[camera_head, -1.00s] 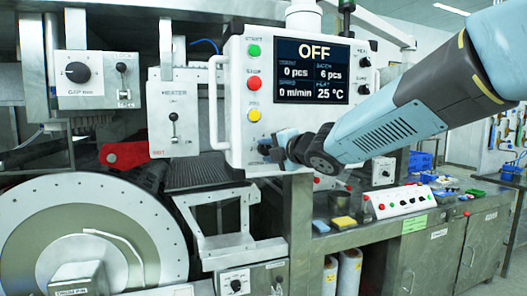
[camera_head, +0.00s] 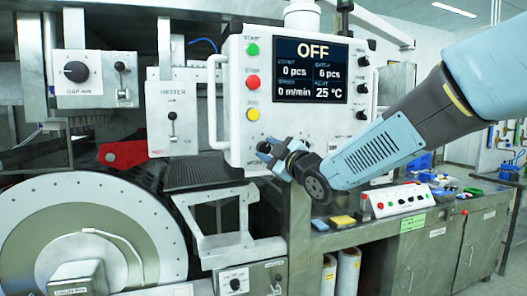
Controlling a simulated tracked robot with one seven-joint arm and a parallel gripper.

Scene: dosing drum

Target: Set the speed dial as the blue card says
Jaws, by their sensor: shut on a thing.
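The white control panel (camera_head: 236,100) carries a dark screen (camera_head: 311,70) reading OFF, 0 pcs, 6 pcs, 0 m/min and 25 °C. My gripper (camera_head: 267,152) is at the panel's lower left, below the yellow button. It is shut on a small dial there, which its fingers almost wholly hide. The dial's setting and label cannot be read. My arm comes in from the right, and the wrist stands to the lower right of the dial. A small blue flat thing (camera_head: 320,225) lies on the bench; whether it is the blue card, and any writing, cannot be told.
Green (camera_head: 253,49), red (camera_head: 253,82) and yellow (camera_head: 253,114) buttons sit above my gripper. A handle (camera_head: 213,103) stands out at the panel's left edge. A large drum (camera_head: 88,228) is at lower left. A switch box (camera_head: 399,199) stands on the bench below my arm.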

